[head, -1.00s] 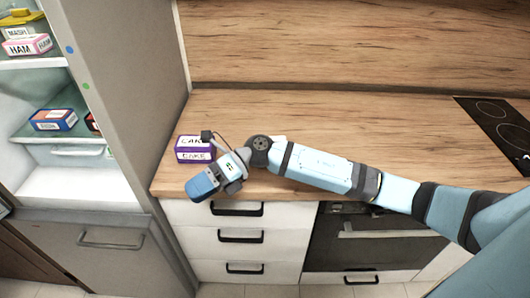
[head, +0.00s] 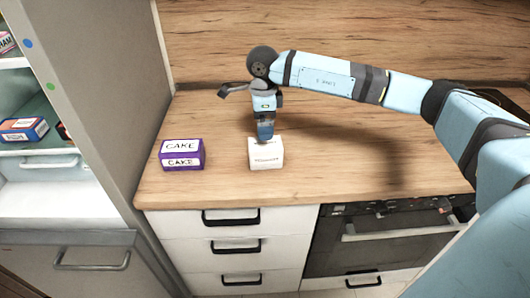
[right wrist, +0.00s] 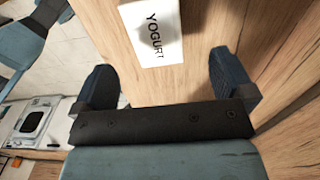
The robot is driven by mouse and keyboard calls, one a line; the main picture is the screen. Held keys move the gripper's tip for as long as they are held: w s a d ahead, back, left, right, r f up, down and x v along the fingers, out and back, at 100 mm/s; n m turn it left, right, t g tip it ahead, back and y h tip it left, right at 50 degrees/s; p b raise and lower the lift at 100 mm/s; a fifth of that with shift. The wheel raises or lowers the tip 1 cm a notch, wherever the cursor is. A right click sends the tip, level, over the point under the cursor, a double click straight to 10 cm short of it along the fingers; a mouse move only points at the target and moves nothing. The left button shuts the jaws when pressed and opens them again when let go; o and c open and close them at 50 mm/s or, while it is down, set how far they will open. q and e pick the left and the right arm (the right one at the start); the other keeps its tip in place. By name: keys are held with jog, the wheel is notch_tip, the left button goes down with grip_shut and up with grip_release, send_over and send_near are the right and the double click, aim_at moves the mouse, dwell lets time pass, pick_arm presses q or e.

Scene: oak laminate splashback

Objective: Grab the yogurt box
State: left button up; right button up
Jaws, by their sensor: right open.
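The yogurt box (head: 266,156) is a small white box with dark lettering on the wooden counter, right of the purple cake box. In the right wrist view the yogurt box (right wrist: 152,32) shows its YOGURT label, beyond and roughly between the two dark fingers. My right gripper (head: 265,134) points down at the back of the box's top in the head view. In the right wrist view my right gripper (right wrist: 163,72) is open, with nothing gripped. I cannot tell the exact gap between fingers and box. My left gripper is in neither view.
The purple cake box (head: 182,155) stands near the counter's left end. The open fridge (head: 40,180) is at the left, with boxes on a shelf. The wooden counter (head: 340,165) is clear to the right, up to the dark hob. Drawers and an oven are below.

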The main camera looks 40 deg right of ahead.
aim_at(265, 143)
notch_tip(265, 143, down, 3)
jog(key=shift+r, duration=0.15)
jog(key=f, duration=0.4)
jog(key=shift+s+f+p, duration=0.15)
jog(key=shift+s+p, duration=0.2)
jog(key=shift+s, duration=0.05)
jog(key=shift+f, duration=0.45)
jog(key=c, duration=1.2)
jog(key=shift+w+r, duration=0.1)
jog(key=shift+r, duration=0.05)
